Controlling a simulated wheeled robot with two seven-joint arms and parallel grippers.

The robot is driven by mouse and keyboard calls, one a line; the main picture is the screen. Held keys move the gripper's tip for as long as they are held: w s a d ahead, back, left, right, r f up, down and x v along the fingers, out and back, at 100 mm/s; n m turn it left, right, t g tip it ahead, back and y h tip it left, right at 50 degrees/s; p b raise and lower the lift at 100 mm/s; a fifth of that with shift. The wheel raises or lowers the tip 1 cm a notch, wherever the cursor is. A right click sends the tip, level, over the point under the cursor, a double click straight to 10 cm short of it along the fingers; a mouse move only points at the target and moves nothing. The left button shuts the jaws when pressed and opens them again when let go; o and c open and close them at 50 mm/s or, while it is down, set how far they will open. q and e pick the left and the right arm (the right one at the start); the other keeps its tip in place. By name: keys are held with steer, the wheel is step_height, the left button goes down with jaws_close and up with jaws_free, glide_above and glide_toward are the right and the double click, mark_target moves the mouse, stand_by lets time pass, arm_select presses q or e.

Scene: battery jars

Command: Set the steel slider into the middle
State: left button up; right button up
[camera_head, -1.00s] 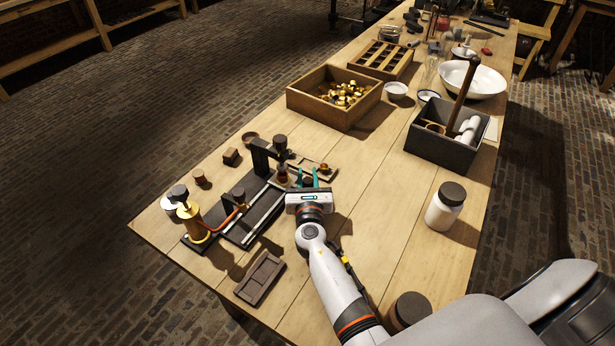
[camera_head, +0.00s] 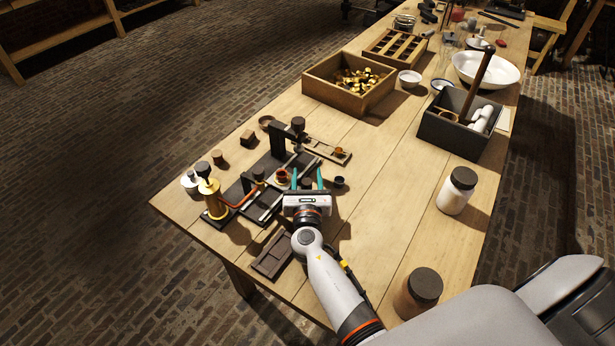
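A dark bench device (camera_head: 250,205) stands at the near left of the table, with an upright press post (camera_head: 278,140) and pale metal strips along its base. I cannot tell which metal part is the steel slider. My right gripper (camera_head: 306,179) is over the table at the device's right side, its teal fingers spread apart. A small dark shape shows between the fingers; I cannot tell whether it is an object or part of the gripper. A copper-coloured ring (camera_head: 282,177) sits just left of the fingers. My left gripper is not in view.
A brass cylinder (camera_head: 213,200) stands at the device's left end. A small dark cup (camera_head: 339,182) is right of the gripper, and a dark tray (camera_head: 271,256) lies nearer.

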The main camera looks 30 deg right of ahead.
steer(key=shift+s+a, duration=0.15)
steer(key=shift+s, duration=0.1)
steer(key=b+v, duration=0.1)
steer(key=v, duration=1)
steer(key=shift+s+a, duration=0.1)
steer(key=shift+s, duration=0.15)
